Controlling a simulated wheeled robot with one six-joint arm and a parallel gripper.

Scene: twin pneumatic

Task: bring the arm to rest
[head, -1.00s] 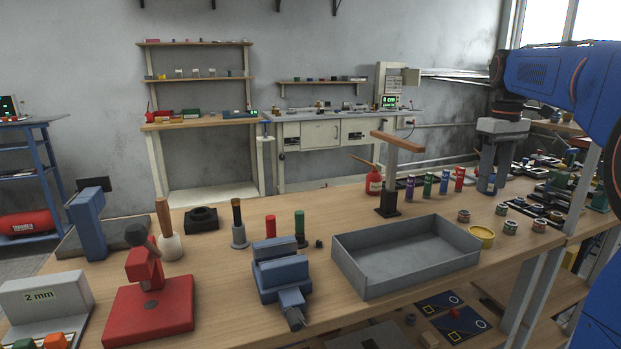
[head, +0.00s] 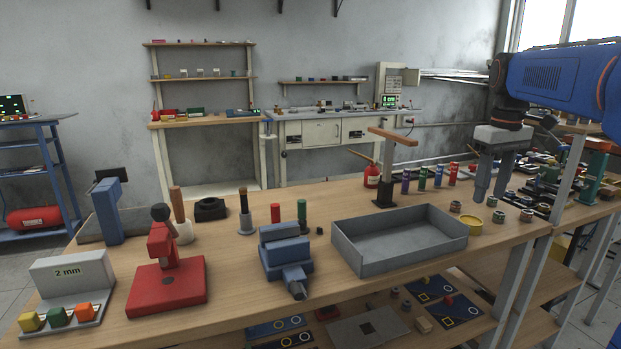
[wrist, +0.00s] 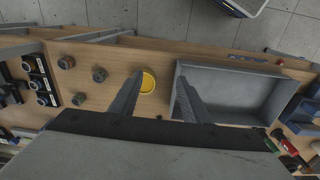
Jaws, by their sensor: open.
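My gripper (head: 491,180) hangs at the right of the head view, pointing down over the right part of the workbench (head: 232,292). Its two grey fingers are apart with nothing between them. The wrist view also shows the open fingers (wrist: 160,100), above the bench. A yellow round dish (wrist: 148,82) lies below, near the left finger in that view. The grey tray (wrist: 235,95) lies just right of it, partly behind the right finger. My blue arm reaches in from the right edge of the head view.
The grey tray (head: 345,257) is empty. A blue vise (head: 285,255), a red press (head: 165,285) and a post with a wooden crossbar (head: 384,180) stand on the bench. Several coloured cylinders and small round parts stand near my gripper. Open bench lies in front of the vise.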

